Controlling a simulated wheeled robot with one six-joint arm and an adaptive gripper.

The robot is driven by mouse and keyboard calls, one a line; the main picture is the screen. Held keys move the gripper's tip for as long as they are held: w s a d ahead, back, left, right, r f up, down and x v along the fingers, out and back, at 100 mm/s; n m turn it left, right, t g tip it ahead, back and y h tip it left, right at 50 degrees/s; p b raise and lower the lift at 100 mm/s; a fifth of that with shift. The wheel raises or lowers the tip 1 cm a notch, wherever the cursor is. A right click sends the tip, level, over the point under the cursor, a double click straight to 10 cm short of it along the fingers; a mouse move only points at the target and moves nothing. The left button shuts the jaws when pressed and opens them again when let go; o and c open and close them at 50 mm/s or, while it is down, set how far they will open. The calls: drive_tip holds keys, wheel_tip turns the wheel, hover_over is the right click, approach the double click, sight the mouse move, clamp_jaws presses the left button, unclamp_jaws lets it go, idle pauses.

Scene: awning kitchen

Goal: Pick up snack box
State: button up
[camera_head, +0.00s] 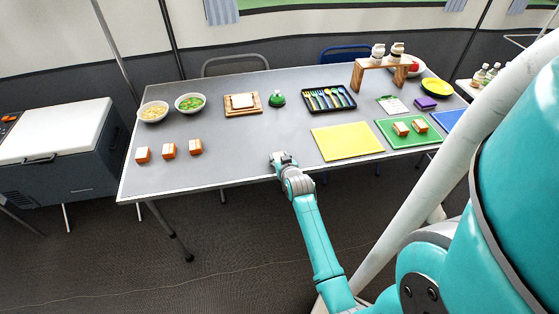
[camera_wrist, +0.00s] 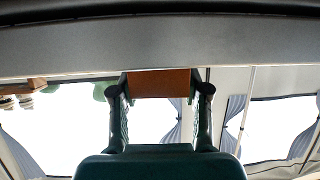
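My gripper (camera_head: 281,157) is at the front edge of the grey table, near its middle. In the wrist view its two dark fingers (camera_wrist: 160,98) stand on either side of an orange-brown snack box (camera_wrist: 160,83). The box fills the gap, and the fingertips appear shut on it. In the head view I cannot make out this box at the gripper. Three orange-and-white snack boxes, left (camera_head: 142,154), middle (camera_head: 168,150) and right (camera_head: 195,146), stand in a row at the table's left front. Two more (camera_head: 401,128) sit on a green mat (camera_head: 393,140).
A yellow mat (camera_head: 346,142) lies right of my gripper. Behind are a cutlery tray (camera_head: 309,106), a green item (camera_head: 277,98), a wooden board (camera_head: 230,110) and two bowls (camera_head: 153,118). A wooden shelf (camera_head: 357,76) stands at back right. The table between boxes and gripper is bare.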

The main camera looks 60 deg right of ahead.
drive_tip(key=shift+c, duration=0.2)
wheel_tip(320, 180, up, 10)
drive_tip(key=shift+r, duration=0.1)
idle(0.4)
